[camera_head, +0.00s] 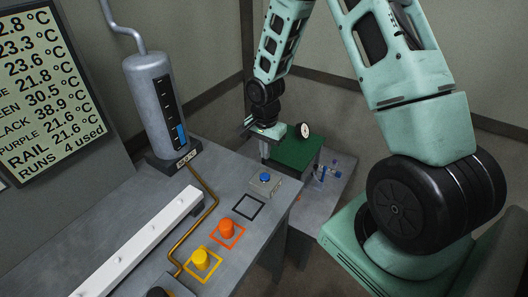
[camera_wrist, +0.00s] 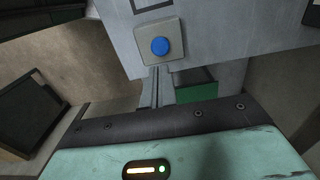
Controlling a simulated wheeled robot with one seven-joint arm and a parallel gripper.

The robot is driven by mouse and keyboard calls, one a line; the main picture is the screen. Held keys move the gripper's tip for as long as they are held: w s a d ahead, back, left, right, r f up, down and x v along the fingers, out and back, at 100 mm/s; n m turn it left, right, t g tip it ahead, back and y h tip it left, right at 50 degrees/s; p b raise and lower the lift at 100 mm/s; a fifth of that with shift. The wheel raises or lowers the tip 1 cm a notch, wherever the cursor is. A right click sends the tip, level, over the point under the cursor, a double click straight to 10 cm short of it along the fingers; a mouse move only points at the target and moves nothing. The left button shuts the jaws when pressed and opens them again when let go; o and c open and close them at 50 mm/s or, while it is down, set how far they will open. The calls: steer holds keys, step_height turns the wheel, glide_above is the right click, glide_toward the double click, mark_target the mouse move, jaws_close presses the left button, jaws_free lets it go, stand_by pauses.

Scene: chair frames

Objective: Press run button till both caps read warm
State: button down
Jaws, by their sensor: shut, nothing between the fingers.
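The run button looks to be the blue button (camera_head: 264,178) on a small grey box at the bench's right edge. It also shows in the wrist view (camera_wrist: 160,46). My gripper hangs beyond that box in the head view, by a green block. In the wrist view its closed fingers (camera_wrist: 156,84) are just below the box, apart from the blue button. An orange cap (camera_head: 227,228) and a yellow cap (camera_head: 200,259) stand in matching outlined squares. The readout board (camera_head: 42,88) shows GREEN-ending row 30.5, BLACK-ending row 38.9, PURPLE 21.6 and RAIL 21.6 °C; upper names are cut off.
A grey cylinder (camera_head: 147,90) with a low blue gauge stands at the back. A copper pipe (camera_head: 203,190) and a white rail (camera_head: 140,243) run along the bench. An empty black square outline (camera_head: 248,207) lies near the button. The green block (camera_head: 297,150) stands beyond the bench.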

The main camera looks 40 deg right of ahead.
mark_target(265, 175)
step_height(265, 175, down, 7)
steer(key=b, duration=0.5)
steer(key=shift+f, duration=0.2)
steer(key=shift+f+b, duration=0.6)
steer(key=shift+b, duration=0.1)
steer(key=shift+r+p, duration=2.1)
steer(key=shift+r, duration=0.7)
